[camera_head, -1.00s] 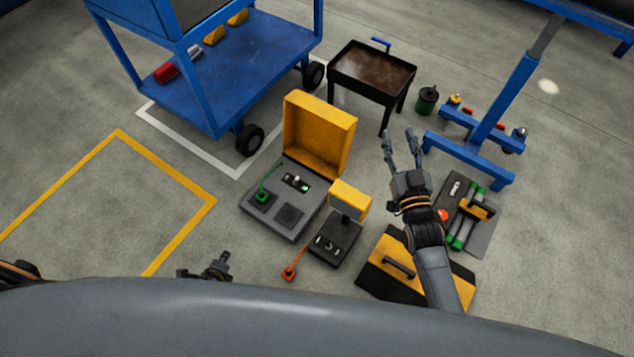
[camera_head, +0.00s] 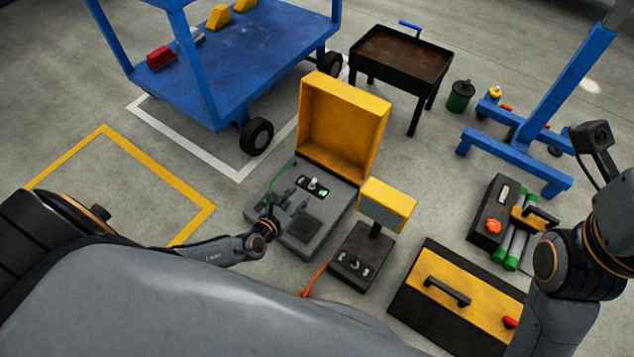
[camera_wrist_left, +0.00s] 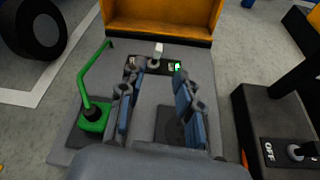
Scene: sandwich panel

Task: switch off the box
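The box (camera_head: 335,222) is grey with its yellow lid (camera_head: 345,120) standing open at the back. Its black switch panel carries a pale toggle switch (camera_head: 313,183) and a lit green lamp (camera_head: 324,191). In the left wrist view the toggle (camera_wrist_left: 158,52) stands up beyond the fingertips, with the lamp (camera_wrist_left: 177,67) to its right. My left gripper (camera_head: 287,197) is over the front of the box, open and empty; its fingers (camera_wrist_left: 160,78) are apart in the wrist view, short of the toggle. My right arm is at the right edge; its fingers do not show.
A smaller black box with a yellow-topped post (camera_head: 387,204) stands close on the right; its panel reads OFF in the wrist view. A green bent lever (camera_wrist_left: 93,112) is left of my fingers. A yellow-black case (camera_head: 460,285) and a blue cart (camera_head: 235,60) are nearby.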

